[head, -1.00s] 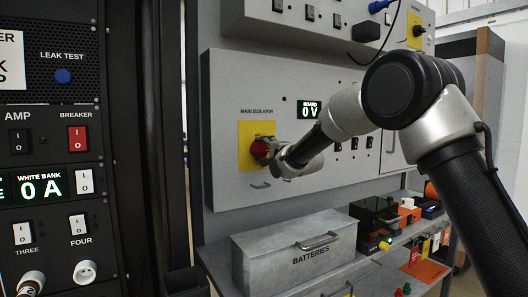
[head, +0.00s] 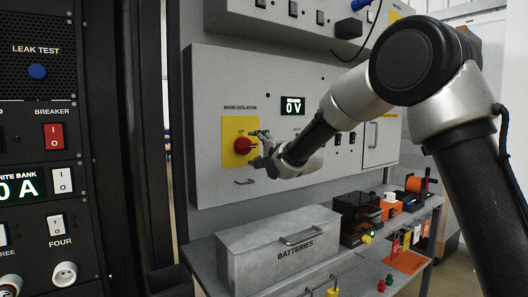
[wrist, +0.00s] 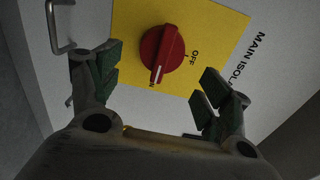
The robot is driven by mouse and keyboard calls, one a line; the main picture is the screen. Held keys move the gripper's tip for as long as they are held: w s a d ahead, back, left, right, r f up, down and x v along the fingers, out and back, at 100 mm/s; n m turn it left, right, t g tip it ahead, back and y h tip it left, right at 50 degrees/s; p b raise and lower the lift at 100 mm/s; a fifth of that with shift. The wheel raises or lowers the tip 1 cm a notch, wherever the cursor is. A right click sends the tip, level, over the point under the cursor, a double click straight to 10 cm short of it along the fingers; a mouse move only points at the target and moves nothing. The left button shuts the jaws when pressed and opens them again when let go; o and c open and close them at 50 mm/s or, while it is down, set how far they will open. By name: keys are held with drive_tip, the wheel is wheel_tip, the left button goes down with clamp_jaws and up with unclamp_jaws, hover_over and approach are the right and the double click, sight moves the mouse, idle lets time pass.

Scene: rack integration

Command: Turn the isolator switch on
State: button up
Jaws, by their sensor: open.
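The main isolator switch is a red rotary knob (head: 243,145) on a yellow plate (head: 229,158) on the grey board. In the wrist view the knob (wrist: 161,52) sits on its yellow plate (wrist: 222,28), with OFF printed to its right. Its white pointer line runs down to a partly hidden label ending in N, away from OFF. My gripper (head: 259,148) is open and empty just right of the knob. In the wrist view its fingers (wrist: 158,80) are spread either side, below the knob and apart from it.
The board display (head: 292,106) reads 0 V. A small handle (head: 244,182) is below the plate. A grey BATTERIES box (head: 250,262) sits on the shelf below. A black rack (head: 95,130) stands at the left.

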drive_tip(key=v, duration=0.6)
